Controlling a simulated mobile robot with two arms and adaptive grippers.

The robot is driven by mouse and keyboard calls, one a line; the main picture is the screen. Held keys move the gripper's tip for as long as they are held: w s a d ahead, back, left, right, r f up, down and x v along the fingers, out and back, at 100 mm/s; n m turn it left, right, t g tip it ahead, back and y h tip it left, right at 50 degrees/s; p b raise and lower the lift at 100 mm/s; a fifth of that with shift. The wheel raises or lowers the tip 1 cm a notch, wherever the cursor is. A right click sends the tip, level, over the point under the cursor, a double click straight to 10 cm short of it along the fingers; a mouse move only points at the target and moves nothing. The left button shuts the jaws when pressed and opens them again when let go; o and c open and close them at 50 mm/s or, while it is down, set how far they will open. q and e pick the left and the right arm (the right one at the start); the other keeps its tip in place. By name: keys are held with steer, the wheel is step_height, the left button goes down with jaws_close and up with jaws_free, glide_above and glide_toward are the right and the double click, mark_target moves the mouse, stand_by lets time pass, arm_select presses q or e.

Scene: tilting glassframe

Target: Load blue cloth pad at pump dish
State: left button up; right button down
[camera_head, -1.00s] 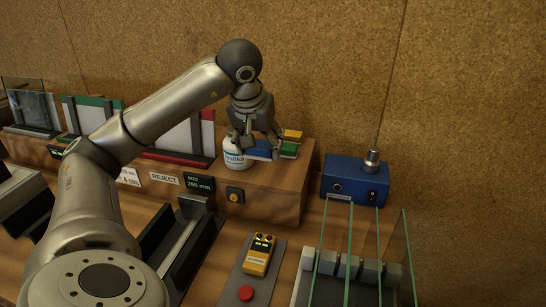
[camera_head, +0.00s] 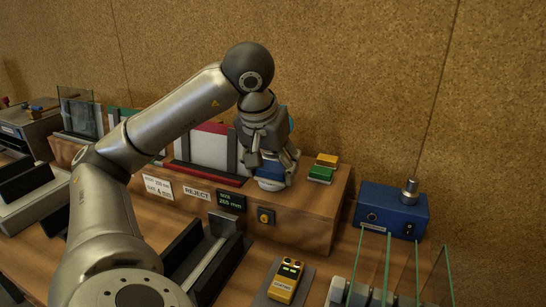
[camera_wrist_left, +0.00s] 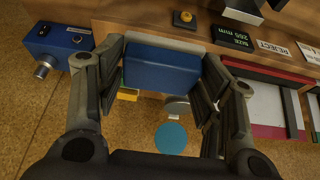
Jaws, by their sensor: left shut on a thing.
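My left gripper (camera_head: 268,165) is shut on the blue cloth pad (camera_head: 269,169), directly over the white pump dish (camera_head: 270,184) on the wooden ledge. In the left wrist view the pad (camera_wrist_left: 162,68) lies between the two fingers (camera_wrist_left: 160,75). The gripper and pad hide most of the dish, so I cannot tell whether the pad touches it. A teal disc (camera_wrist_left: 171,138) shows behind the pad in the wrist view. My right gripper is not in view.
Yellow (camera_head: 327,159) and green (camera_head: 320,173) pads lie to the right on the ledge. A blue box with a knob (camera_head: 391,210) stands at far right. Glass panes (camera_head: 388,262) stand upright at front right. A red-edged white frame (camera_head: 209,150) is left of the gripper.

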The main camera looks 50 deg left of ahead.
arm_select(q)
steer(key=shift+w+r+p, duration=0.15)
steer(key=shift+r+p, duration=0.05)
steer(key=shift+p, duration=0.1)
steer(key=w+a+r+p, duration=0.2)
steer(key=w+a+p, duration=0.3)
steer(key=a+p, duration=0.2)
steer(key=w+a+r+p, duration=0.3)
steer(key=w+a+p, duration=0.2)
steer(key=a+p, duration=0.15)
step_height(320, 180, down, 6)
steer(key=b, duration=0.6)
steer(key=shift+d+f, duration=0.15)
steer(key=shift+f+b, duration=0.4)
steer(key=shift+f, duration=0.4)
stand_by(0.8)
stand_by(0.5)
step_height(320, 180, up, 7)
steer(key=p, duration=0.8)
steer(key=shift+r, duration=0.1)
